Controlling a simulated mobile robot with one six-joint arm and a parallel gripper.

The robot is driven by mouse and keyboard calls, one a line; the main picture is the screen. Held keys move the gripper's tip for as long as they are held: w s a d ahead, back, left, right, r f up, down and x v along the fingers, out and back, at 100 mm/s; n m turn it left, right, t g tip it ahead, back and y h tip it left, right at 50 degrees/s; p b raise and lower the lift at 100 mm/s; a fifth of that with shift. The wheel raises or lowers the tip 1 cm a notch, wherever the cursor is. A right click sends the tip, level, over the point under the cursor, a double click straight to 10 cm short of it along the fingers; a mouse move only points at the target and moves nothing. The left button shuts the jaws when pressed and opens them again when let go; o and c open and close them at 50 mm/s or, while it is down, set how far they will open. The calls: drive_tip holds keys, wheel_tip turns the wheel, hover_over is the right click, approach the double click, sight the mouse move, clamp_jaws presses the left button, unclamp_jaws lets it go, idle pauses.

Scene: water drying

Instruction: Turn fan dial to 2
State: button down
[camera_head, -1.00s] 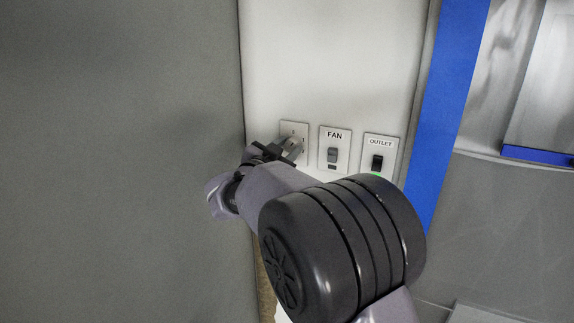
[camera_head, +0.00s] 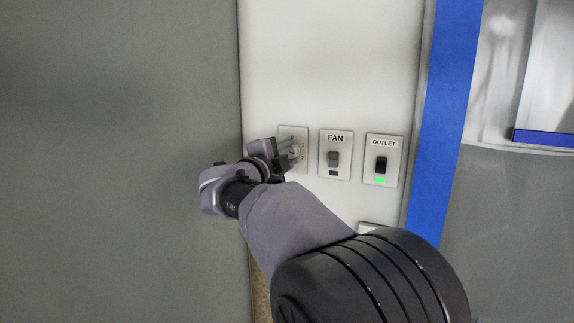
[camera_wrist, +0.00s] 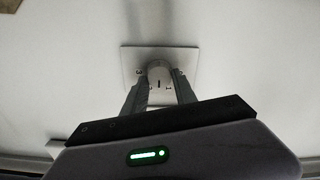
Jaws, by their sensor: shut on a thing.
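The fan dial (camera_wrist: 158,74) is a pale round knob on a square wall plate (camera_wrist: 128,57) in the wrist view. Numbers show around it, with a 3 on the left and a 1 at lower right. My gripper (camera_wrist: 154,90) has its two fingers on either side of the knob, shut on it. In the head view, my gripper (camera_head: 290,152) reaches the same dial plate (camera_head: 300,131), left of the FAN switch plate. The dial's knob is mostly hidden by my fingers there.
The FAN switch (camera_head: 333,158) sits just right of the dial plate. The OUTLET switch (camera_head: 381,164) with a lit green light is further right. A blue vertical strip (camera_head: 440,120) borders the white wall. A grey panel (camera_head: 120,150) stands close on the left.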

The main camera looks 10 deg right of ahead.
drive_tip(key=m+b, duration=0.3)
drive_tip(key=m, duration=0.2)
drive_tip(key=shift+f, duration=0.15)
drive_tip(key=shift+m, duration=0.4)
drive_tip(key=c, duration=1)
unclamp_jaws()
drive_tip(key=b+v, duration=0.1)
drive_tip(key=v, duration=1.6)
drive_tip(key=shift+s+a, duration=0.15)
